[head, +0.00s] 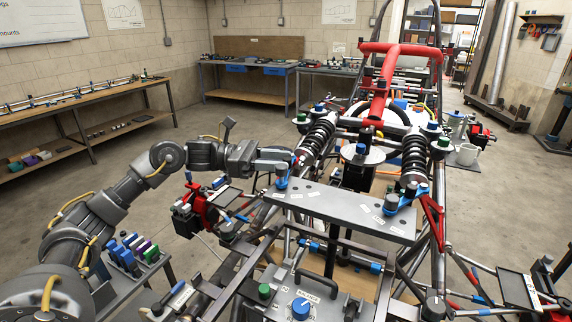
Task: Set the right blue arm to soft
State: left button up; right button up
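A grey plate (340,208) lies across the chassis and carries small white labels, too small to read. The right blue arm (408,196) is at the plate's right end, under a grey knob (392,202). It points up and to the right, away from the labels on its left. Another blue arm with a grey knob (281,177) is at the plate's left end. My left gripper (291,161) is just beyond that left knob, near the left spring damper and well away from the right blue arm. Its fingers are too small and overlapped to tell open from shut. My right gripper is not seen.
Black spring dampers (318,137) stand behind the plate, with a red roll bar (381,85) farther back. Red tubes (431,222) rise right of the plate.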

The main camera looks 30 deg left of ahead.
pick_arm(q)
jog(key=b+v, duration=0.3)
jog(key=v, duration=0.5)
jog(key=shift+a, duration=0.35)
jog(key=shift+s, duration=0.15)
